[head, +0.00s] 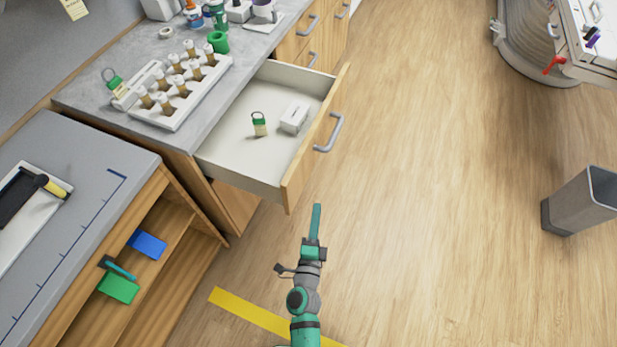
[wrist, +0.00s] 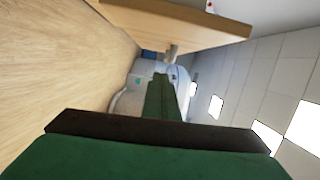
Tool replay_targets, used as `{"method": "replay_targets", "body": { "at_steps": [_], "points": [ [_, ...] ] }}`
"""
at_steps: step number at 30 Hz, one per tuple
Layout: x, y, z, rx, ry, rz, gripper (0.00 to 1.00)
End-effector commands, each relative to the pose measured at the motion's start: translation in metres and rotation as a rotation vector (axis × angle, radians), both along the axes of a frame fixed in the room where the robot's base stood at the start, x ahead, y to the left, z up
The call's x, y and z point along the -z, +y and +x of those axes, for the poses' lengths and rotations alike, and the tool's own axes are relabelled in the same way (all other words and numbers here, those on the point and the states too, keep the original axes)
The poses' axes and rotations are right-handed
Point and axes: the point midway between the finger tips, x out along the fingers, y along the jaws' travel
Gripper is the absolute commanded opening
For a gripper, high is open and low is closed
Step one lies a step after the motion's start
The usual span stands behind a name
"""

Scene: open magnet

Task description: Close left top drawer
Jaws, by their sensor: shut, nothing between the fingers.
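The left top drawer (head: 227,161) is pulled far out of the grey-topped cabinet in the head view. A small green-capped vial (head: 259,124) and a white box (head: 294,117) lie inside it. Its wooden front has a grey handle (head: 329,133). My gripper (head: 317,207) is shut and empty, in front of the drawer's near end and apart from it in the picture. In the wrist view, a wooden panel (wrist: 180,22), apparently the drawer front, shows beyond my gripper (wrist: 161,78), with part of a grey handle (wrist: 172,50) below it.
A vial rack (head: 180,92) stands on the counter above the drawer. A lower bench (head: 95,150) with open shelves is at the left. A grey bin (head: 580,202) stands at the far right. The wooden floor between is clear.

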Motion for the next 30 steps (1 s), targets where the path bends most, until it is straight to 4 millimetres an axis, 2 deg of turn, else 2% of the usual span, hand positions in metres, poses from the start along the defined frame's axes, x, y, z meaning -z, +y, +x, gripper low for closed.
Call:
{"method": "replay_targets", "body": {
  "at_steps": [8,23,30],
  "points": [
    [0.001,0.002,0.027,0.004,-0.008,0.062,0.00],
    [0.001,-0.006,0.112,0.006,-0.008,0.057,0.00],
    [0.002,0.023,0.122,0.002,-0.007,0.057,0.00]
  ]
}}
